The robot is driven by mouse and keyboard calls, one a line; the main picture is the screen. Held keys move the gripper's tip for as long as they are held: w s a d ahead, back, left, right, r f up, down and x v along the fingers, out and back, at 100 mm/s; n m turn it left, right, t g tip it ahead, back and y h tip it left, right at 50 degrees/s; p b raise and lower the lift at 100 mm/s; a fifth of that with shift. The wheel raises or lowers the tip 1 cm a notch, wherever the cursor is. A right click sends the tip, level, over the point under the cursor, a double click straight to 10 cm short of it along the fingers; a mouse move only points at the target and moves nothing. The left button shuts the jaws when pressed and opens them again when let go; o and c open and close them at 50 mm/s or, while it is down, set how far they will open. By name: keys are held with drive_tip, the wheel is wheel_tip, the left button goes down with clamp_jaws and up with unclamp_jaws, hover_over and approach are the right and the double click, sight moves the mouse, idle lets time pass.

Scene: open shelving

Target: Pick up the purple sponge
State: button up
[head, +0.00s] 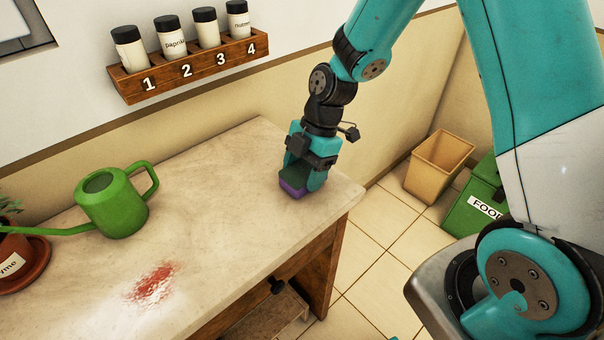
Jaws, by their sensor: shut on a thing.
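The purple sponge (292,188) has a purple lower layer and a dark green top. It is at the right end of the pale countertop (215,200). The fingers hide part of the sponge.
A green watering can (118,208) and a potted plant (14,262) stand at the left. A red stain (153,283) marks the front of the counter. A numbered spice rack (190,68) hangs on the wall.

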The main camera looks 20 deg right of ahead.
sight(304, 169)
wheel_tip(304, 169, up, 19)
drive_tip(key=shift+r, duration=0.15)
